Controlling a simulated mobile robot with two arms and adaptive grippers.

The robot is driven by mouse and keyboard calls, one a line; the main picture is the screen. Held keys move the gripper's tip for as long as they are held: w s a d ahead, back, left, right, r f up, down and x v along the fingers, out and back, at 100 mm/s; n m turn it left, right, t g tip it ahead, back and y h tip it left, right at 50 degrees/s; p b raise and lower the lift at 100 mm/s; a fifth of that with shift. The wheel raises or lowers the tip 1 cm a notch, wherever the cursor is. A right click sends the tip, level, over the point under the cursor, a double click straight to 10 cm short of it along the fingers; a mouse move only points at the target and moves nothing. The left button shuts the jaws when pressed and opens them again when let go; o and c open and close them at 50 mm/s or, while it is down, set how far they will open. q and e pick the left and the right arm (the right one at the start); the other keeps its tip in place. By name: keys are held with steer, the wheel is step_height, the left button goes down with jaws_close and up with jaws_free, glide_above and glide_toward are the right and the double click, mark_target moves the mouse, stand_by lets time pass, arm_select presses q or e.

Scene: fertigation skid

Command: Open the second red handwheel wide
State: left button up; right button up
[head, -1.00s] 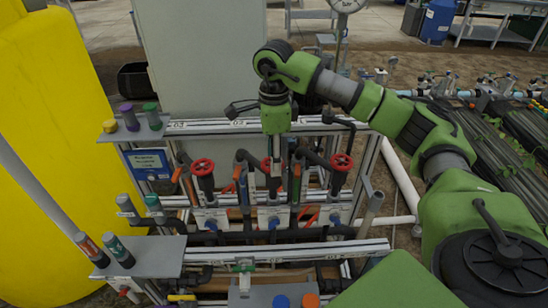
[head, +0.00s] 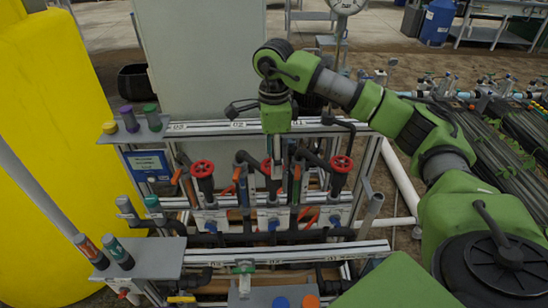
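Three red handwheels sit in a row on upright valves in the frame. The left handwheel (head: 202,169) and the right handwheel (head: 342,163) are in plain view. The second, middle handwheel (head: 266,166) is mostly hidden; only a bit of red shows beside the fingers. My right gripper (head: 276,170) points straight down at the middle handwheel, its fingers at wheel height. Whether they grip the wheel or are only beside it cannot be told. My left gripper is not in view.
A numbered rail (head: 215,127) runs above the valves, close behind my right gripper. Coloured handles stand between the handwheels. A lower rail (head: 300,255) crosses in front. A yellow tank (head: 50,150) fills the left side. A pressure gauge (head: 347,4) stands at the back.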

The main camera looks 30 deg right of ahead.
step_height(320, 180, up, 12)
steer(key=shift+f, duration=0.25)
stand_by(0.6)
